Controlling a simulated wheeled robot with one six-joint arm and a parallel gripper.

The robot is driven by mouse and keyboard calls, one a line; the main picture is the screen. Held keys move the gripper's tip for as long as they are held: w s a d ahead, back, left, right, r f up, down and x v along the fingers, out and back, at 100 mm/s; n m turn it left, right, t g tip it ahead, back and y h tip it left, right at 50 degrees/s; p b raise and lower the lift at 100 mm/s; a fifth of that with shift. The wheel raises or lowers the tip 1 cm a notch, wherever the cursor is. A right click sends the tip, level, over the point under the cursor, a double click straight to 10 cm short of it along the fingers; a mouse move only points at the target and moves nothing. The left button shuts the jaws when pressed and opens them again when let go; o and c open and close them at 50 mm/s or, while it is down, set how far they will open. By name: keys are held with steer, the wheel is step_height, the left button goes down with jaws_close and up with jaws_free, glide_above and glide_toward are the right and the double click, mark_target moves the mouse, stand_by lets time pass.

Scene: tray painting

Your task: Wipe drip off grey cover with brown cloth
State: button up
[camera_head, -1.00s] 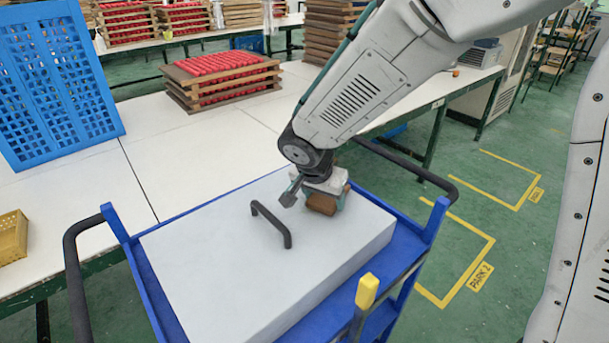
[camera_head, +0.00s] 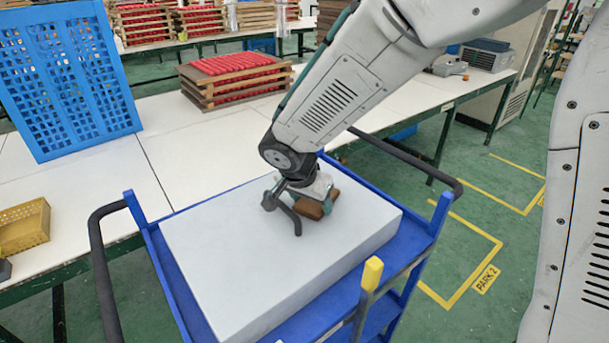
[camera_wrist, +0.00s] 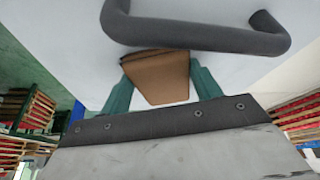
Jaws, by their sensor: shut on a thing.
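The grey cover (camera_head: 250,270) is a large pale block lying on a blue cart, with a dark bar handle (camera_head: 294,220) on top. My gripper (camera_head: 312,205) is low over the cover, just right of the handle, and shut on the folded brown cloth (camera_head: 318,206). In the wrist view the cloth (camera_wrist: 157,80) sits between the two green fingers (camera_wrist: 160,88), with the handle (camera_wrist: 200,35) close beyond it. The cloth looks at or very near the cover's top; contact cannot be told. No drip shows; my gripper and arm hide part of the cover.
The blue cart (camera_head: 437,215) has a yellow-tipped post (camera_head: 371,275) at its front and black handles at both ends. A white table (camera_head: 200,150) behind holds a blue lattice crate (camera_head: 70,75), a yellow basket (camera_head: 24,226) and stacked red-filled trays (camera_head: 235,78).

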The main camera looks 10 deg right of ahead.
steer(key=shift+r, duration=4.15)
